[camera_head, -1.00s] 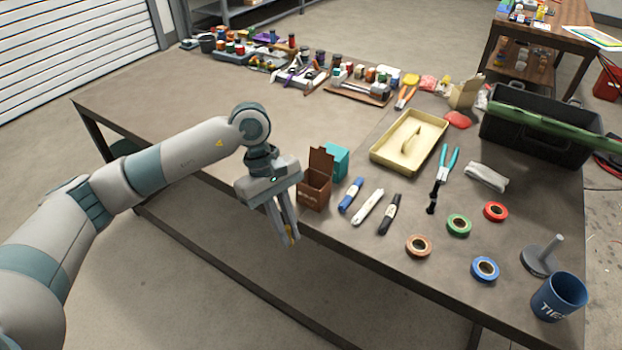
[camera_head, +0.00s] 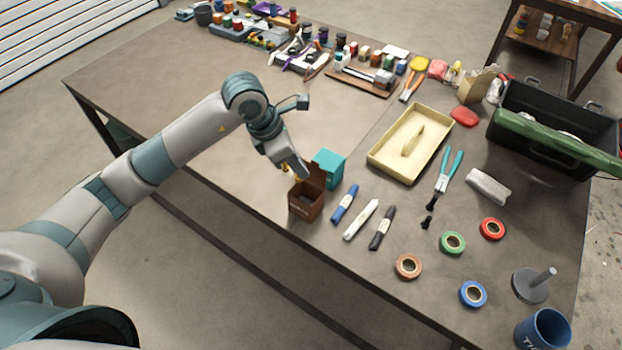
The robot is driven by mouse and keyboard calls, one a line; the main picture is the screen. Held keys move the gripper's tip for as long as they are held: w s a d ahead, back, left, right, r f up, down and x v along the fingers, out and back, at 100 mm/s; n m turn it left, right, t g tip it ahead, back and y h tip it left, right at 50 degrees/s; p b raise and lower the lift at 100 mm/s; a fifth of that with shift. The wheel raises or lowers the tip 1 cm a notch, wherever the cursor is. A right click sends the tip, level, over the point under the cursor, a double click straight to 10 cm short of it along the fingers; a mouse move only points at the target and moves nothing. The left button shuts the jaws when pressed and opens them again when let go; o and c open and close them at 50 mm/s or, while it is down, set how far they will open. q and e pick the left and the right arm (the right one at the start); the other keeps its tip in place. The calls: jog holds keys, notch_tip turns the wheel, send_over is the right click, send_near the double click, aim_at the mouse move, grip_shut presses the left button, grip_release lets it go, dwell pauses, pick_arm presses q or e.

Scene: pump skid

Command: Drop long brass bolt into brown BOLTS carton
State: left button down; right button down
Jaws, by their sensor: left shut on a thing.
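The brown carton (camera_head: 307,207) stands open near the front edge of the table, its flap raised at the back. My left gripper (camera_head: 297,175) is at the carton's upper left side, just above its opening, with the fingers pointing down. It is shut on the long brass bolt (camera_head: 285,169), of which only small yellow bits show beside the fingers. The fingers and flap hide the rest, and I cannot tell whether the bolt's lower end is inside the carton. My right gripper is not in view.
A teal box (camera_head: 328,168) stands close behind the carton. Blue, white and black markers (camera_head: 382,228) lie to its right. A yellow tray (camera_head: 411,144), pliers (camera_head: 447,172) and several tape rolls (camera_head: 408,267) are farther right. The table left of the carton is clear.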

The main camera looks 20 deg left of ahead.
aim_at(296, 177)
pick_arm(q)
jog(key=shift+r, duration=0.15)
jog(key=shift+s+r, duration=0.1)
jog(key=shift+s, duration=0.05)
jog(key=shift+f, duration=0.25)
jog(key=shift+f+b, duration=1.25)
jog(key=shift+f, duration=1.5)
jog(key=c, duration=1.7)
grip_release()
